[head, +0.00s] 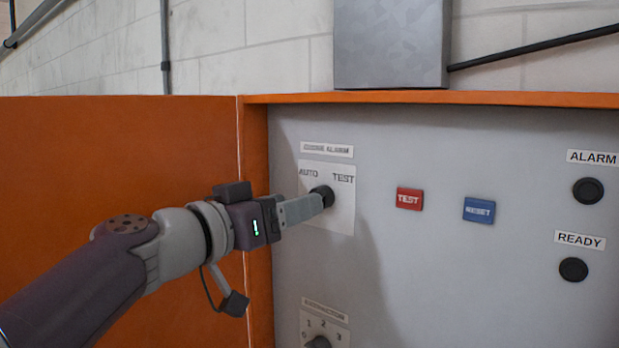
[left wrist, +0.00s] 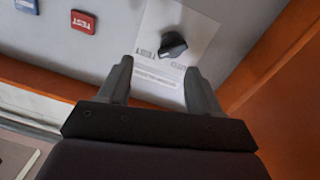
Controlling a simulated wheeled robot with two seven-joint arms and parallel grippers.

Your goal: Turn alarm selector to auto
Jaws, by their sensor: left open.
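The alarm selector (head: 322,195) is a black knob on a white plate labelled AUTO and TEST, under a label strip, on the grey panel. It also shows in the left wrist view (left wrist: 173,45), where its handle appears to point toward the TEST side. My left gripper (head: 318,204) reaches in from the left at the selector and partly hides it in the head view. In the left wrist view my left gripper (left wrist: 159,66) has its fingers apart, with the knob just beyond the fingertips and between their lines. I cannot tell whether they touch it. My right gripper is not in view.
A red TEST button (head: 409,198) and a blue RESET button (head: 479,210) sit right of the selector. A numbered selector (head: 318,342) is below. Round black ALARM (head: 588,191) and READY (head: 573,270) fittings are at the far right. An orange door (head: 120,150) stands at left.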

